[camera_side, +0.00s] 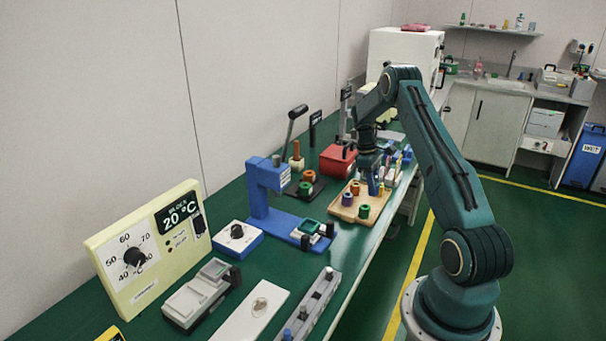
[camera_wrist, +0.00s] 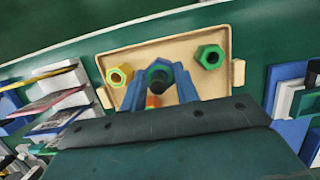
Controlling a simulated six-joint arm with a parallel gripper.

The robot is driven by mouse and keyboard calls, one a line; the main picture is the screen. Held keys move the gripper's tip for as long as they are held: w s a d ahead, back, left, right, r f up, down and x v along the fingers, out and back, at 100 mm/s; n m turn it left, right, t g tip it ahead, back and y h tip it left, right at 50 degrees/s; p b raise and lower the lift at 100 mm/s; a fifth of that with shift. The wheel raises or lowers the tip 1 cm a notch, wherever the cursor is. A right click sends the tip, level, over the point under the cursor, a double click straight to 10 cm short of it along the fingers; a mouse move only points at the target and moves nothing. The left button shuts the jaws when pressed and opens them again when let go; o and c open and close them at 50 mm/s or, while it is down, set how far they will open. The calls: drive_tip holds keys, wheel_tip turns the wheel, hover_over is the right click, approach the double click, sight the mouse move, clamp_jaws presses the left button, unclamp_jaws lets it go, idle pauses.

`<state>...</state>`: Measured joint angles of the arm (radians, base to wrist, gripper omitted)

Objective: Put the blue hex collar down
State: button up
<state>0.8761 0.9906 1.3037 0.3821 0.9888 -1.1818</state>
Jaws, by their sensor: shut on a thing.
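My gripper (camera_side: 373,178) is low over a tan wooden tray (camera_side: 341,213) in the side view. In the wrist view its two blue fingers (camera_wrist: 160,88) are shut on the blue hex collar (camera_wrist: 160,71), which looks dark and is partly hidden between them. The tray (camera_wrist: 165,46) lies below the collar. I cannot tell whether the collar touches the tray floor. An orange piece (camera_wrist: 152,101) shows partly between the fingers.
A blue press (camera_side: 262,190) and a red box (camera_side: 338,160) stand close to the tray on the green bench. A rack of small coloured items (camera_side: 400,160) is behind it. In the wrist view, slotted trays (camera_wrist: 60,95) are at left and blue and white blocks (camera_wrist: 292,95) at right.

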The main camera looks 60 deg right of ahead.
drive_tip(key=shift+f, duration=2.15)
drive_tip(key=shift+f, duration=0.1)
drive_tip(key=o, duration=1)
drive_tip(key=shift+c, duration=0.2)
drive_tip(key=v, duration=1.2)
drive_tip(key=shift+w+r, duration=0.1)
drive_tip(key=shift+r, duration=0.1)
